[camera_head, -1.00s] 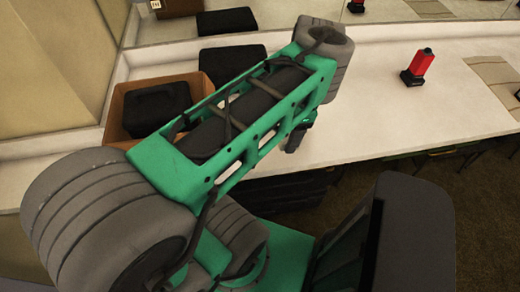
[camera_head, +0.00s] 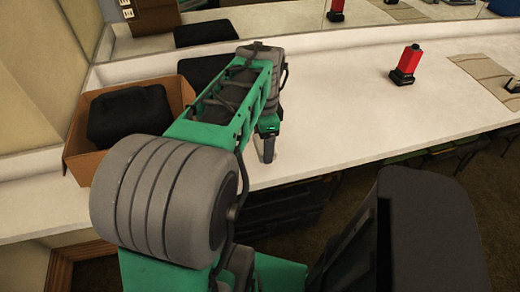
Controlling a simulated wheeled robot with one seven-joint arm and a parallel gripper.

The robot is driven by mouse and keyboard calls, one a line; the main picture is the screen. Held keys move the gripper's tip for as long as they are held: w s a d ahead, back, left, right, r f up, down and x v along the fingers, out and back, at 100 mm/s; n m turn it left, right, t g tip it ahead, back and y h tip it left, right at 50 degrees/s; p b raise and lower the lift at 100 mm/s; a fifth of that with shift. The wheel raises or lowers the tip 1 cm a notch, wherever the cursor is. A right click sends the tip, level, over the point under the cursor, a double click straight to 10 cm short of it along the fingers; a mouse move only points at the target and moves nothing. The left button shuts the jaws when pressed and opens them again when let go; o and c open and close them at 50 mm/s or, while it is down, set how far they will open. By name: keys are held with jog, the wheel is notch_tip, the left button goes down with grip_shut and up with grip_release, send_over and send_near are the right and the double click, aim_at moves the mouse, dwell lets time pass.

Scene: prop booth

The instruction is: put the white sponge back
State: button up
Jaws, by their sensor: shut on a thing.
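My gripper (camera_head: 268,152) shows only in part, below the far end of my green and grey arm, over the front part of the white counter (camera_head: 340,130). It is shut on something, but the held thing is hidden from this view. I cannot make out the white sponge anywhere in the picture.
An open cardboard box (camera_head: 84,150) with a black case (camera_head: 130,115) in it stands at the left. A black flat thing (camera_head: 207,70) lies behind my arm. A red bottle-like object (camera_head: 407,64) on a black base and a beige mat (camera_head: 483,75) are at the right. The counter's middle is clear.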

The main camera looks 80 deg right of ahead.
aim_at(260, 143)
jog(key=d+f, duration=0.1)
jog(key=f, duration=0.1)
jog(key=w+d+f, duration=0.1)
jog(key=d, duration=0.1)
jog(key=w+d+f, duration=0.1)
jog(key=f, duration=0.1)
jog(key=shift+d+f, duration=0.15)
jog(key=shift+f, duration=0.15)
jog(key=f, duration=0.3)
jog(key=shift+w+d, duration=0.1)
jog(key=shift+d, duration=0.1)
jog(key=shift+f, duration=0.25)
jog(key=o, duration=1.2)
notch_tip(260, 143, up, 12)
